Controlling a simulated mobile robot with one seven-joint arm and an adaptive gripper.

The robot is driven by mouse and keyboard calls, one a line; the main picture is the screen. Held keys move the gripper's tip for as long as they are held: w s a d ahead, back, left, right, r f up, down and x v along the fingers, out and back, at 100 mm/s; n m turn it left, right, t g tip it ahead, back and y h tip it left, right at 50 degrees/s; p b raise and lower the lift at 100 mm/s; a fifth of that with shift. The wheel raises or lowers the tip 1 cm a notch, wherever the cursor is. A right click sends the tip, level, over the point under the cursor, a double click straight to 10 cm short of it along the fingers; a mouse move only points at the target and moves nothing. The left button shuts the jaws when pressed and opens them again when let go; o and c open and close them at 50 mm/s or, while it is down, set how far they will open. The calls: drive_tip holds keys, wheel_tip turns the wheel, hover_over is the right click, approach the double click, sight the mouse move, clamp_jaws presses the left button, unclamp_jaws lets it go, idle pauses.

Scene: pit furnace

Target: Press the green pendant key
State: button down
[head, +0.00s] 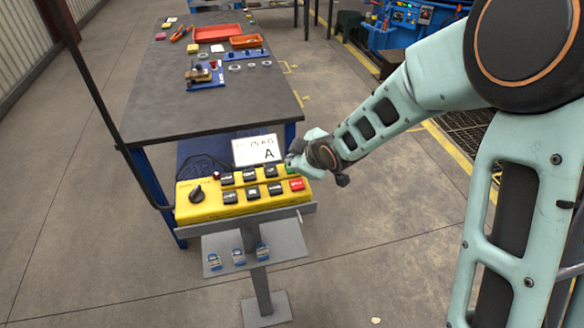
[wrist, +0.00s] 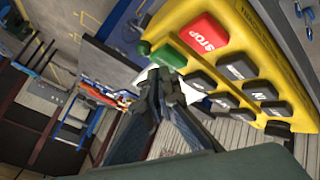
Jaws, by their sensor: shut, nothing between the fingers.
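The yellow pendant box (head: 205,211) sits on a grey stand, with a dark rotary knob at its left and two rows of mostly black keys. The green key (head: 291,168) is at the right end of its back row, partly hidden by my gripper (head: 291,160). In the wrist view the green key (wrist: 169,56) shows clear beside the red STOP key (wrist: 204,33). My gripper (wrist: 165,84) is shut and empty, its tips close to the green key. I cannot tell whether they touch it.
A white card marked A (head: 257,150) stands behind the pendant. A dark workbench (head: 150,85) with red trays and small parts is beyond. A lower shelf (head: 283,238) on the stand holds several small items. The floor to the right is open.

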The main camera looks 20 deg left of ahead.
drive_tip(key=shift+f+b, duration=0.45)
drive_tip(key=shift+b, duration=0.1)
idle(0.6)
drive_tip(key=shift+r, duration=0.1)
drive_tip(key=shift+r+p, duration=0.75)
drive_tip(key=shift+r, duration=0.05)
wheel_tip(320, 180, up, 5)
drive_tip(key=p, duration=0.4)
